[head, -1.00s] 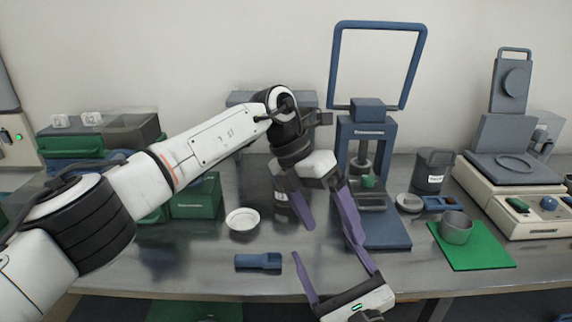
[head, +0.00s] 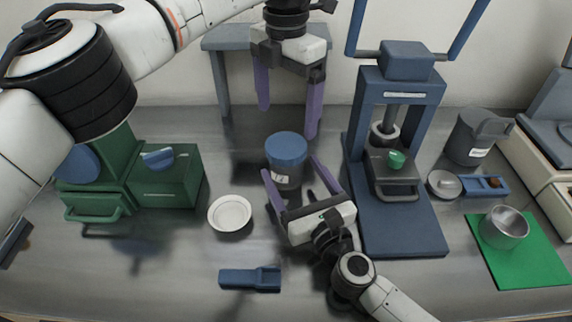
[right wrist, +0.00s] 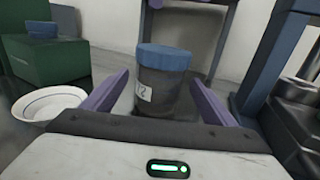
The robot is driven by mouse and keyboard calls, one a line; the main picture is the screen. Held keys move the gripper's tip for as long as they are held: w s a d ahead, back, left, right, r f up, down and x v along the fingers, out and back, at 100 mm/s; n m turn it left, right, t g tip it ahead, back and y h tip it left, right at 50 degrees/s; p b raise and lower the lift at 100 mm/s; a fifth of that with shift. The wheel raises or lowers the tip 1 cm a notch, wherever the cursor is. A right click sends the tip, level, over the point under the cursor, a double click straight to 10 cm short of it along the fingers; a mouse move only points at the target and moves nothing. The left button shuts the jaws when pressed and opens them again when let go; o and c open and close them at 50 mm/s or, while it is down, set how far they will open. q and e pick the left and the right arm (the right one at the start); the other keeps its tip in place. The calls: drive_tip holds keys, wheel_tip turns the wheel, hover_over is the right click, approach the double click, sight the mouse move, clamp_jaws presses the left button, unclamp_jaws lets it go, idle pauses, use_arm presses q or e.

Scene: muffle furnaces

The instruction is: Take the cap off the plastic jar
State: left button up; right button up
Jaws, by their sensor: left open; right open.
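The plastic jar (head: 286,176) is dark and translucent, with a blue cap (head: 287,148) on top and a white label. It stands upright on the bench. My right gripper (head: 290,172) is open and low, its purple fingers pointing at the jar from the front, one on either side. In the right wrist view the jar (right wrist: 160,92) and its blue cap (right wrist: 165,57) are between the fingers, with gaps visible. My left gripper (head: 287,122) is open and empty, pointing down above and behind the jar. I cannot tell its exact distance from the cap.
A white dish (head: 230,214) is left of the jar, with a blue scoop-like piece (head: 250,280) in front. A blue press (head: 405,225) stands close on the right. Green boxes (head: 165,185) are at left. A metal cup (head: 503,228) sits on a green mat (head: 545,255).

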use_arm(q)
drive_tip(key=shift+w, duration=0.1)
use_arm(e)
drive_tip(key=shift+x, duration=2.4)
